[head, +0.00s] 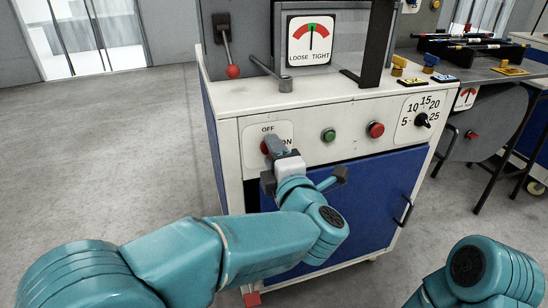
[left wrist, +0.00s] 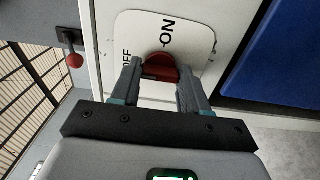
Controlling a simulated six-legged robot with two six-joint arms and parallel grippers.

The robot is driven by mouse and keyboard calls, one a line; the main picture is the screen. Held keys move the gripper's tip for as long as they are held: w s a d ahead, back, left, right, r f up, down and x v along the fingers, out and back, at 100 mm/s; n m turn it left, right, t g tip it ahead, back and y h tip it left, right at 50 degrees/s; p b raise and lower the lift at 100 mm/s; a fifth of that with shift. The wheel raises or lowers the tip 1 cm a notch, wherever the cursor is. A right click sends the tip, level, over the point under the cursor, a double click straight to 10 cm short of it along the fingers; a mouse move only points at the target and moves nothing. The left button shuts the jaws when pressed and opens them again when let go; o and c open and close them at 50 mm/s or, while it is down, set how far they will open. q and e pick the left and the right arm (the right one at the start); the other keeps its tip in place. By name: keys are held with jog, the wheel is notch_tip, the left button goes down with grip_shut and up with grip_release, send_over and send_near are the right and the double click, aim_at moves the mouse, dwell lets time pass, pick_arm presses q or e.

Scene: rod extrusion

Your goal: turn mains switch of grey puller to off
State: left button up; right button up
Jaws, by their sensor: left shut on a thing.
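The grey puller (head: 225,150) is a grey-white cabinet with a blue door. Its mains switch is a red knob (head: 265,147) on a white plate marked OFF and ON, at the left of the front panel. My left gripper (head: 273,146) is at the plate and hides much of the knob. In the left wrist view, the red knob (left wrist: 160,67) sits between the two fingers of my left gripper (left wrist: 160,80), which is shut on it. The knob's pointing direction is hidden by the fingers. My right gripper is not in view; only part of my right arm shows at lower right.
Right of the switch are a green button (head: 329,135), a red button (head: 375,130) and a numbered dial (head: 422,120). A red-tipped lever (head: 232,71) and a LOOSE/TIGHT gauge (head: 311,40) stand above. A table (head: 480,75) with rods is at the right. Open floor lies left.

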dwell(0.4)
pick_arm(q)
jog(key=o, duration=1.1)
jog(key=shift+c, duration=0.2)
